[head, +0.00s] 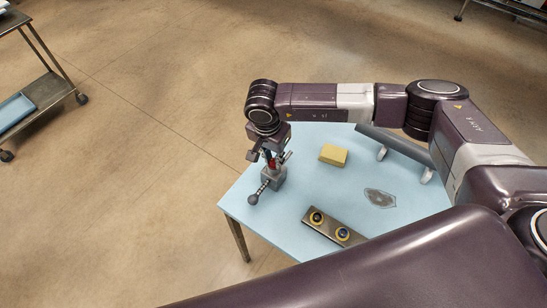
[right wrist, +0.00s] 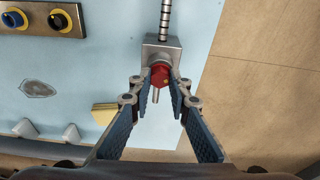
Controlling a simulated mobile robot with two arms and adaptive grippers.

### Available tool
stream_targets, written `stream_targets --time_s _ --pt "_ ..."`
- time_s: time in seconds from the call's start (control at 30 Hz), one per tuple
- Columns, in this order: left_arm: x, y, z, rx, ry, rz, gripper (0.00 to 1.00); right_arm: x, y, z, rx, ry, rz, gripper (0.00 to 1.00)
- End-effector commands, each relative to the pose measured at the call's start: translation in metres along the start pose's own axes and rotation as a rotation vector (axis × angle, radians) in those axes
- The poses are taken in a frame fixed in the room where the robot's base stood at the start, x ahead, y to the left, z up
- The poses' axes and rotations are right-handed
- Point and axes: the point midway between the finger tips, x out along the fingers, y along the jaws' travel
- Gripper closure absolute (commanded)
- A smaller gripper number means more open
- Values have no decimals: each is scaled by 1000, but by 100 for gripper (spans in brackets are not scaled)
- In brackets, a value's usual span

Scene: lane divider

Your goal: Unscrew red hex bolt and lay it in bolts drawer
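A red hex bolt (right wrist: 161,76) sits in a grey metal block (right wrist: 162,52) on the light blue table. In the head view the block (head: 272,177) stands near the table's left corner, with a ball-ended threaded rod sticking out of it. My right gripper (right wrist: 161,73) is over the block, its fingers on either side of the bolt's red head. The fingers look spread, with a narrow gap beside the head; firm contact does not show. In the head view my right gripper (head: 269,157) partly hides the bolt. My left gripper is not in view. No bolts drawer can be made out.
A grey bar with white feet (head: 395,148) lies at the back. A cart with a blue tray (head: 14,111) stands far left.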

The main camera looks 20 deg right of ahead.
Motion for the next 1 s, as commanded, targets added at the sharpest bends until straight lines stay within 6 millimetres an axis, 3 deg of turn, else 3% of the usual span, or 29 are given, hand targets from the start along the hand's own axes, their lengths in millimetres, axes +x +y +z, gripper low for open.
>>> stream_targets --time_s 0.17,1.0 --pt "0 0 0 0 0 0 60 1 1 0 -52 0 -6 97" --pt "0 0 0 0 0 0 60 1 4 -1 -993 -3 -147 97"
